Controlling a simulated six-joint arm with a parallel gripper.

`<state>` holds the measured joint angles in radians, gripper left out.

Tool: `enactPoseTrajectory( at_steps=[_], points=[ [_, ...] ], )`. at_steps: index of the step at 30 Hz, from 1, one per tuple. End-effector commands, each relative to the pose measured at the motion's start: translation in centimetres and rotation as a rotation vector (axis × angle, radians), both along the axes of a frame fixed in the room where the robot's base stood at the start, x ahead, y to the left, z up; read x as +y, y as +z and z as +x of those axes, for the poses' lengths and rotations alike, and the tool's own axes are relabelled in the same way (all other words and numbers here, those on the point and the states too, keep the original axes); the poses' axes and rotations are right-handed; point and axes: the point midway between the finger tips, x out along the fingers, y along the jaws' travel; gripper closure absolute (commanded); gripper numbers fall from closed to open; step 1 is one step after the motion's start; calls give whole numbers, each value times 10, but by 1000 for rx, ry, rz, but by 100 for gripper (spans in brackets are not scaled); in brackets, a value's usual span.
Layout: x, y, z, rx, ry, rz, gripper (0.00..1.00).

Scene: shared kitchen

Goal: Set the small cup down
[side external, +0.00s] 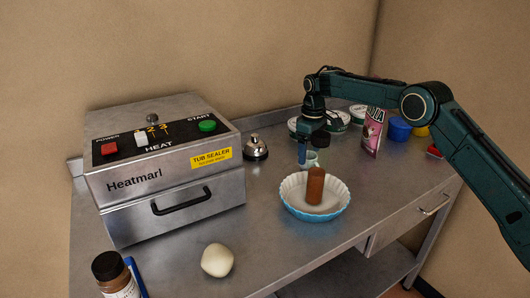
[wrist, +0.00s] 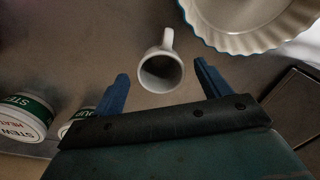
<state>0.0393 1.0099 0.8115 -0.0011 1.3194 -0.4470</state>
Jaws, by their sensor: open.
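The small cup (wrist: 162,72) is white, with its open mouth toward the wrist camera and its handle pointing away from my gripper. It looks upright on the steel counter, though its base is hidden. In the side view the cup (side external: 313,159) shows only in part, just behind the fluted dish. My gripper (wrist: 162,77) is open, its blue fingers apart on either side of the cup with visible gaps. In the side view my gripper (side external: 304,155) points down at the cup. I cannot tell its exact height over the counter.
A fluted dish (side external: 289,200) holding a brown cylinder (side external: 315,186) stands close in front of the cup. A tub sealer (side external: 165,170) and a bell (side external: 255,148) are left. A pale round item (side external: 217,260) lies in front.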

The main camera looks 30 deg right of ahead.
Motion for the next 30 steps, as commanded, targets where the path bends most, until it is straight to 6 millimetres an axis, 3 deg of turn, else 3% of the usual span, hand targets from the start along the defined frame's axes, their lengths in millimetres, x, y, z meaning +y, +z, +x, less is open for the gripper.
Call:
enactPoseTrajectory(
  at_steps=[6,12,19,30],
  points=[
    [0,39,1,-4,0,-1,24],
    [0,64,0,-1,0,0,24],
    [0,77,0,0,-1,0,24],
    [0,79,0,1,0,0,24]
  ],
)
